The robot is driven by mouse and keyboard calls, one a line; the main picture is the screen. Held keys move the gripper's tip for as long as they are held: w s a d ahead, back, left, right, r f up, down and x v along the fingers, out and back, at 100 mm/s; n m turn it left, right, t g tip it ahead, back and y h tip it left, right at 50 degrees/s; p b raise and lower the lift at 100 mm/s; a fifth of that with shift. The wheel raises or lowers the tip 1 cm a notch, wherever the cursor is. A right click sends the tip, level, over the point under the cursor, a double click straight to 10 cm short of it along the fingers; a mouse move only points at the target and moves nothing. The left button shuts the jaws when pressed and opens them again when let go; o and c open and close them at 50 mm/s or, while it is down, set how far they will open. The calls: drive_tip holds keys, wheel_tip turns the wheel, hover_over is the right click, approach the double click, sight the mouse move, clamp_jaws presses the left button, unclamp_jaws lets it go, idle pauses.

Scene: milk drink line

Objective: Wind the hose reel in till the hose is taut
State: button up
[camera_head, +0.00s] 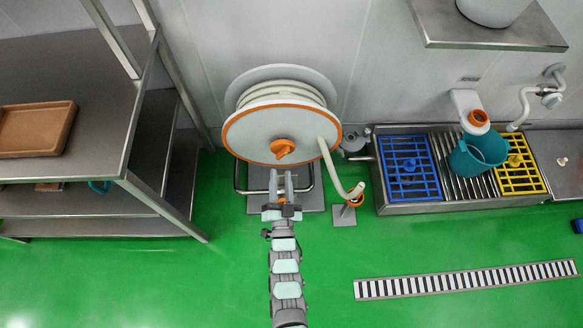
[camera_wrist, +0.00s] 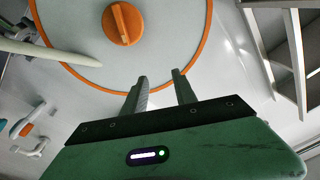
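The knob also shows at the top of the wrist view (camera_wrist: 122,23). The pale hose (camera_head: 329,164) leaves the reel's right side and curves down to an orange-topped floor stand (camera_head: 353,199). It also shows at the left of the wrist view (camera_wrist: 60,55). My gripper (camera_head: 281,176) is just below the knob in the head view, apart from it. In the wrist view its fingers (camera_wrist: 160,76) are parted with nothing between them.
A steel shelf unit (camera_head: 75,85) with a brown tray (camera_head: 37,127) stands at the left. At the right, a drain trough holds a blue grate (camera_head: 409,170), a yellow grate (camera_head: 518,165) and a teal bucket (camera_head: 465,162). The green floor (camera_head: 220,275) around my arm is clear.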

drive_tip(key=g+b, duration=0.1)
drive_tip(key=b, duration=0.2)
approach(283, 156)
drive_tip(key=shift+m, duration=0.3)
drive_tip(key=w+b, duration=0.1)
drive_tip(key=w, duration=0.3)
drive_tip(key=w+b, duration=0.2)
drive_tip(key=w, duration=0.2)
drive_tip(key=shift+w+d+r, duration=0.1)
drive_tip(key=shift+w+r, duration=0.1)
drive_tip(key=shift+w, duration=0.2)
drive_tip(key=shift+c, duration=0.2)
clamp_jaws()
